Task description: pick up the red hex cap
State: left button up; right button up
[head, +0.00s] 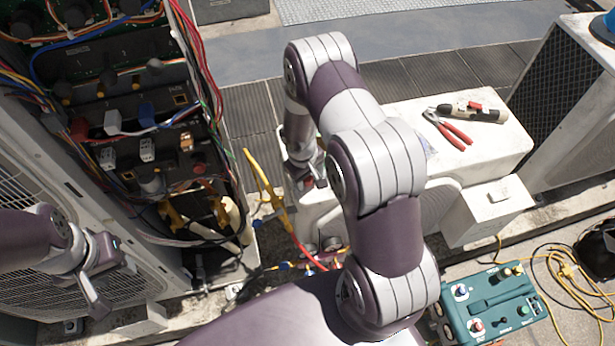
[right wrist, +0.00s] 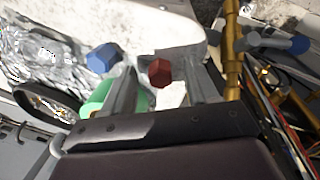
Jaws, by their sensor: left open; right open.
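The red hex cap (right wrist: 160,72) shows in the right wrist view, between the two fingers of my right gripper (right wrist: 162,82). The fingers are apart, and I see a gap on each side of the cap. I cannot tell how deep the cap sits between them. In the head view my right gripper (head: 308,176) points down beside the white valve housing, and the cap cannot be made out clearly there. My left gripper (head: 98,275) is open and empty at the lower left, in front of the condenser grille.
A blue hex cap (right wrist: 102,58) is left of the red one, and a green round thing (right wrist: 100,98) lies below it. A brass pipe (right wrist: 232,45) stands close on the right. Open wiring (head: 205,75), pliers (head: 448,128) and a teal box (head: 490,305) are around.

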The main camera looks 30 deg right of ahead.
grip_shut()
jog(key=shift+r, duration=0.15)
jog(key=shift+r, duration=0.3)
jog(key=r, duration=0.3)
jog(key=shift+s+d+r+b, duration=0.15)
jog(key=shift+s+r+b, duration=0.15)
jog(key=shift+s+r, duration=0.1)
jog(key=s+d+r, duration=0.2)
jog(key=s+r, duration=0.4)
jog(key=s, duration=0.4)
jog(key=shift+s+r+b, duration=0.2)
jog(key=shift+s+b, duration=0.15)
jog(key=shift+b, duration=0.05)
jog(key=c, duration=1)
grip_release()
